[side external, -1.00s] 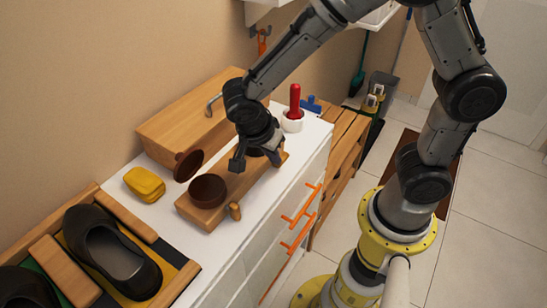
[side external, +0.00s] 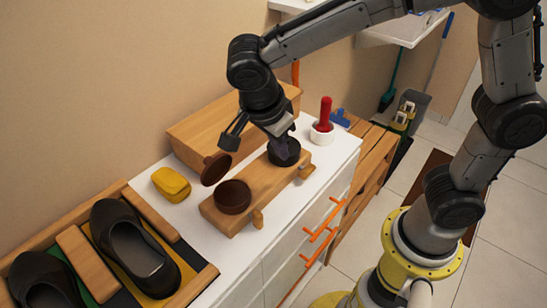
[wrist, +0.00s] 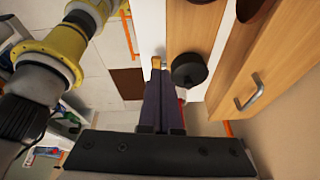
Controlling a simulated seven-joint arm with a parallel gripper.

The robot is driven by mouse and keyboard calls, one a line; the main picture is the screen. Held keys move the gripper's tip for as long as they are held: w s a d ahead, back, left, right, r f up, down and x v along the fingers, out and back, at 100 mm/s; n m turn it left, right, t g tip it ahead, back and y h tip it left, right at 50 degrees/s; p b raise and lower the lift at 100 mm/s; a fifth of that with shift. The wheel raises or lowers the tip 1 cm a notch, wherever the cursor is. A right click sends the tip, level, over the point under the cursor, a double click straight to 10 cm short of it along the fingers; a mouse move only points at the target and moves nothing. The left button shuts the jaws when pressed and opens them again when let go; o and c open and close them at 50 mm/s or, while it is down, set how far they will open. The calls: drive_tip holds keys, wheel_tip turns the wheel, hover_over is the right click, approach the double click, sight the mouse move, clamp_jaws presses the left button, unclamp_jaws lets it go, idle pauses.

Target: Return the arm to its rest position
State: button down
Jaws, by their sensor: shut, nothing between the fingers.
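My gripper (side external: 281,146) is shut and empty. In the side view its fingertips are in front of a black round piece (side external: 290,158) on a wooden block (side external: 240,217). In the wrist view the two purple-grey fingers (wrist: 162,88) lie side by side, with the black round piece (wrist: 189,70) just to the right of their tips. My arm reaches over the white cabinet top (side external: 190,217), bent down at the wrist. The exact gap between fingers and piece cannot be told.
A wooden box (side external: 201,128) stands along the wall. Orange handles (side external: 320,220) project from the cabinet front.

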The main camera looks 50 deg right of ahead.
drive_tip(key=s+d+r+n+t+y, duration=0.2)
drive_tip(key=s+d+r+y, duration=0.1)
drive_tip(key=s+d+r, duration=0.6)
drive_tip(key=s+d+f+n+t, duration=0.1)
drive_tip(key=s+n, duration=0.1)
drive_tip(key=n, duration=0.6)
drive_tip(key=s+d+f+n+t+y, duration=0.1)
drive_tip(key=s+f+n+t, duration=0.1)
drive_tip(key=n, duration=0.7)
drive_tip(key=shift+s+f+n, duration=0.2)
drive_tip(key=shift+s+n, duration=0.1)
drive_tip(key=shift+s, duration=0.25)
